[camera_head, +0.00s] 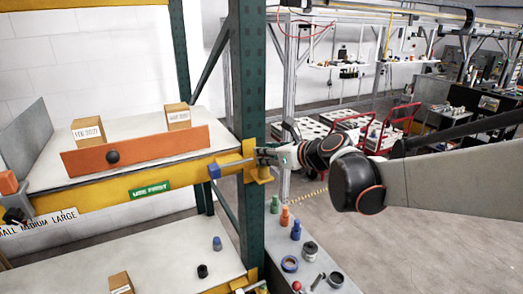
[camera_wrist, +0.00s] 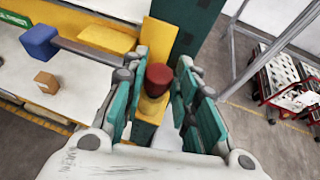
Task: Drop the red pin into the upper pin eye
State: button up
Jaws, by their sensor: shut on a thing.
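In the wrist view the red pin (camera_wrist: 159,78), with a dark red head, stands between the teal fingers of my gripper (camera_wrist: 160,95). The fingers are shut on it. The yellow bracket (camera_wrist: 153,108) at the post shows behind and below the pin. The pin's lower end and the eye's hole are hidden, so I cannot tell whether the pin is in the eye. In the head view my gripper (camera_head: 268,156) is at the yellow upper bracket (camera_head: 262,174) on the green post; the pin is hard to make out there.
A grey bar with a blue end block (camera_head: 214,171) juts along the yellow upper beam, left of my gripper. The green post (camera_head: 247,80) rises close by. Boxes (camera_head: 88,129) stand on the upper shelf. Small coloured parts, including a red knob (camera_head: 296,286), stand on a bench below.

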jog(key=shift+f+b, duration=0.65)
jog(key=shift+f, duration=0.15)
jog(key=o, duration=1.1)
jog(key=shift+v, duration=4.05)
jog(key=s+d+f+n+g+h+b, duration=0.1)
jog(key=s+d+f+n+h+b, duration=0.1)
jog(key=s+f+n+b, duration=0.6)
jog(key=s+d+f+n+g+h+b, duration=0.1)
jog(key=s+d+f+n+h+b, duration=0.2)
jog(key=s+f+n+b, duration=0.5)
jog(key=s+d+f+n+g+h+b, duration=0.2)
jog(key=s+f+n+b, duration=0.6)
jog(key=f, duration=1.5)
jog(key=shift+s+d+f+n+b, duration=0.15)
jog(key=shift+d+n+b, duration=0.15)
jog(key=shift+n+b, duration=0.45)
jog(key=shift+s+d+r+n+b, duration=0.1)
jog(key=shift+d+n+b, duration=0.3)
jog(key=shift+n, duration=0.6)
jog(key=shift+s+d+f+n+b, duration=0.1)
jog(key=shift+s+d+n+b, duration=0.05)
jog(key=shift+n+b, duration=0.65)
